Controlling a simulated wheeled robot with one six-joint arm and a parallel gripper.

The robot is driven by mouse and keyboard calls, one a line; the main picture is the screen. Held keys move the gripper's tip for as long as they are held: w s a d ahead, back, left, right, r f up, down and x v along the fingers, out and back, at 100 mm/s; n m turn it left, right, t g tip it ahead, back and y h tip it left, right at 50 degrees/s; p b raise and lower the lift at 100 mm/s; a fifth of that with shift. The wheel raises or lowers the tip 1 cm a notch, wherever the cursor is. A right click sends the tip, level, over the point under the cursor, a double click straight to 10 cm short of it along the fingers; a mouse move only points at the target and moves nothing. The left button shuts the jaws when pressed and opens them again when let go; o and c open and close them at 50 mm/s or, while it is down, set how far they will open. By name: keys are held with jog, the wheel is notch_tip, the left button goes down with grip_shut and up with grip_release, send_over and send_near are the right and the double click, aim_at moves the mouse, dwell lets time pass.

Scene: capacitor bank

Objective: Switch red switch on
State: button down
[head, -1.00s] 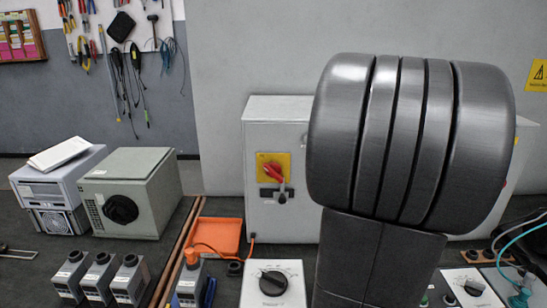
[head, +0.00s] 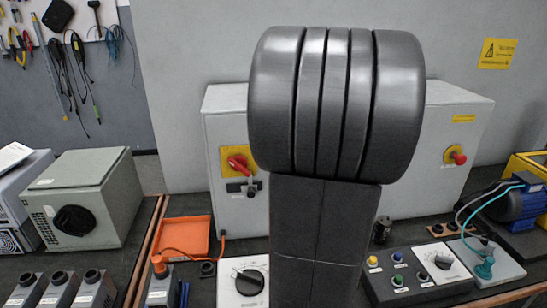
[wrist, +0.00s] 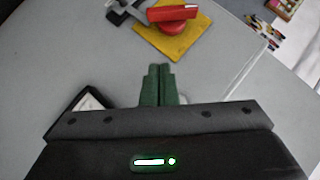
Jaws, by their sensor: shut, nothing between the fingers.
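The red switch (head: 238,163) is a rotary handle on a yellow plate (head: 228,173) on the front of the white cabinet (head: 222,127). Its handle slants down to the right in the head view, with a grey and black latch piece just below. In the wrist view the red switch (wrist: 175,12) and its yellow plate (wrist: 188,43) are at the top edge. My gripper (wrist: 158,70) has green fingers pressed together, empty, pointing toward the switch with a gap between. In the head view my arm hides my gripper and part of the cabinet.
A red knob on a yellow disc (head: 456,156) is at the cabinet's right. Below stand a white dial box (head: 243,288), an orange tray (head: 187,236) and a button panel (head: 400,278). A grey-green box (head: 92,195) stands left. The wall (head: 350,30) is behind.

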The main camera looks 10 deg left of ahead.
aim_at(247, 166)
jog(key=x, duration=0.3)
jog(key=s+p+x, duration=0.1)
jog(key=x, duration=0.2)
jog(key=f+x, duration=0.1)
jog(key=x, duration=0.3)
jog(key=shift+s+a+f+p, duration=0.1)
jog(key=shift+s+a+p, duration=0.25)
jog(key=shift+s+a+f, duration=0.1)
jog(key=shift+a+f, duration=0.25)
jog(key=shift+f, duration=0.05)
